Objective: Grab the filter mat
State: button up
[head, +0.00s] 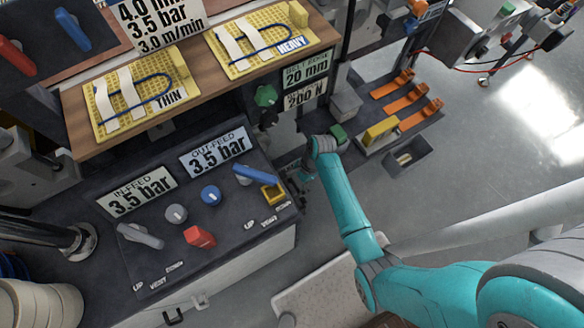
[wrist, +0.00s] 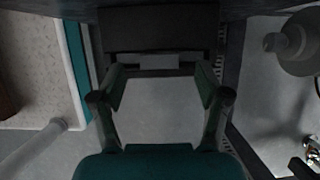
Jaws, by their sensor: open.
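I cannot make out for certain a filter mat in either view. Two yellow boards with white strips and a blue cord, marked THIN (head: 166,72) and HEAVY (head: 285,42), lie on the wooden shelf in the head view. My gripper (wrist: 160,88) is open in the wrist view, with its two fingers wide apart and only pale grey floor visible between them. In the head view my teal arm reaches down beside the control console, and the gripper there is small and mostly hidden by my wrist.
The console (head: 222,265) carries knobs, levers and a red block (head: 199,237). Several orange pieces (head: 391,86) and a yellow block (head: 380,130) sit on a low dark ledge to the right, beside an open dark bin (head: 424,146).

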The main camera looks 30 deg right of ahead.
aim_at(293, 188)
jog(key=shift+x, duration=1.55)
grip_shut()
jog(key=shift+d, duration=0.1)
